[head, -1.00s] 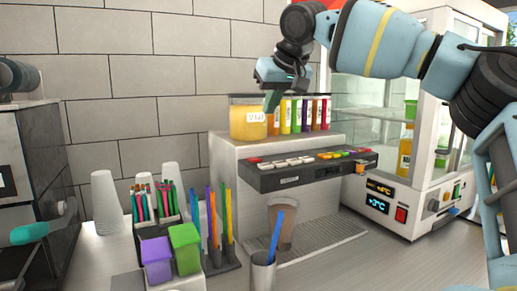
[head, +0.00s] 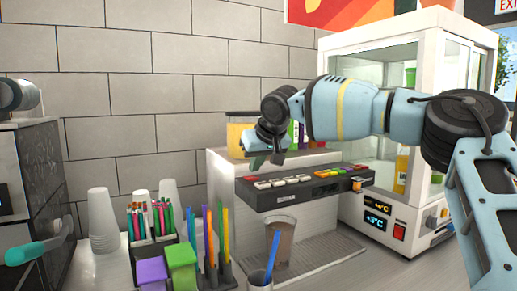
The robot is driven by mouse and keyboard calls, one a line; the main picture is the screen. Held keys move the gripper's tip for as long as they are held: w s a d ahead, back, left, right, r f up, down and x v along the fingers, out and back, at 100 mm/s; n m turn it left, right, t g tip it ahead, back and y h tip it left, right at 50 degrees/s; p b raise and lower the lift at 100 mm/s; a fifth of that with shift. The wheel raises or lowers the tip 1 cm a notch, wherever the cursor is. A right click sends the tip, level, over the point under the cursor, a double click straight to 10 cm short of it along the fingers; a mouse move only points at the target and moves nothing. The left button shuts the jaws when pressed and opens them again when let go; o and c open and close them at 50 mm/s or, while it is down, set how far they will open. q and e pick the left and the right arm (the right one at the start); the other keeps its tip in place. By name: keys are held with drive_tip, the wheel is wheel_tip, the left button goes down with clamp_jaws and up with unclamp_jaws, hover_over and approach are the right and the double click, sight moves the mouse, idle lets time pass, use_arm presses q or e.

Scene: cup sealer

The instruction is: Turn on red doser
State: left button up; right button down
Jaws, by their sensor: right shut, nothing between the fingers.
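The doser (head: 222,165) is a white machine with a dark front panel (head: 260,203) in the head view. The panel carries several white buttons (head: 290,180) and, further right, several coloured ones. A red button (head: 251,179) sits at the panel's left end. My right gripper (head: 258,163) is shut and empty, just above and behind that red end of the panel, pointing down. I cannot tell whether it touches anything. My right wrist and forearm hide most of the coloured containers on top of the machine. My left gripper is not in view.
A cup (head: 281,238) stands under the panel on the drip grate (head: 335,250). A glass-fronted cabinet (head: 385,60) with a red switch (head: 399,232) stands at right. Coloured sticks, a purple box (head: 151,271), a green box (head: 181,262) and stacked white cups (head: 103,222) are at front left.

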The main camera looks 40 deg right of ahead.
drive_tip(key=shift+f, duration=0.55)
drive_tip(key=shift+s, duration=0.1)
drive_tip(key=shift+s+f+t, duration=0.1)
drive_tip(key=shift+f+t, duration=0.3)
drive_tip(key=shift+f, duration=0.1)
drive_tip(key=shift+r, duration=0.25)
drive_tip(key=shift+r, duration=0.75)
